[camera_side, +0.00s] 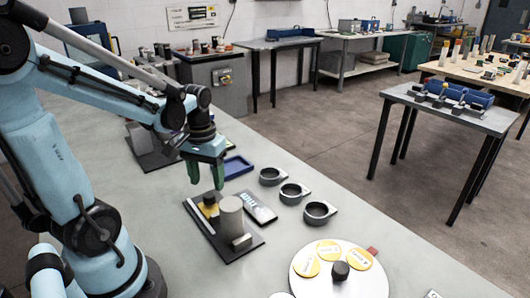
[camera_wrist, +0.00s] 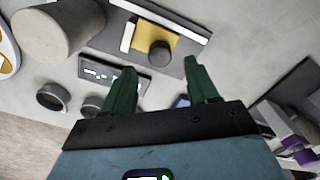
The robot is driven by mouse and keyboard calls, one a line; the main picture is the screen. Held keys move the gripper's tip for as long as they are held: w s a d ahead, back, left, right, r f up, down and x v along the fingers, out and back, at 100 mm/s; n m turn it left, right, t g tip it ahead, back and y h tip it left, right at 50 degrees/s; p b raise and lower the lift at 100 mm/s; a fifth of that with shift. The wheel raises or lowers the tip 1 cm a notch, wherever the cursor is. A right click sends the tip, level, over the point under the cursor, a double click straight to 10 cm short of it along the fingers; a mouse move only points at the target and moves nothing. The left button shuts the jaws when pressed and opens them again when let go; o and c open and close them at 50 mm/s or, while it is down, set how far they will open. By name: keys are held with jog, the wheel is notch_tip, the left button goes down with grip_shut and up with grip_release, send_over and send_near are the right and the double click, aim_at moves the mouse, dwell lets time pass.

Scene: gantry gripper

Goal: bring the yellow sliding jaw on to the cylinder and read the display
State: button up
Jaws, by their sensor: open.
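The yellow sliding jaw (camera_side: 207,211) sits on a dark base plate (camera_side: 235,253) beside a white strip. In the wrist view the yellow jaw (camera_wrist: 172,38) carries a dark round knob (camera_wrist: 160,54). The grey cylinder (camera_side: 231,218) stands upright on the plate, and it also shows at the upper left of the wrist view (camera_wrist: 55,30). A gap shows between jaw and cylinder there. The display (camera_side: 259,208) is a dark panel with white marks beside the plate; its reading is too small to make out. My gripper (camera_side: 206,178) is open and empty, with green fingers (camera_wrist: 161,66) above and short of the knob.
Several dark rings (camera_side: 294,191) lie right of the display. A blue tray (camera_side: 236,167) lies behind the plate. A round white turntable (camera_side: 338,285) with yellow labels and a black knob stands at the front. Bare bench lies left of the plate.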

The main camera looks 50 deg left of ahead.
aim_at(209, 194)
jog(key=shift+f, duration=2)
jog(key=shift+c, duration=0.4)
grip_shut()
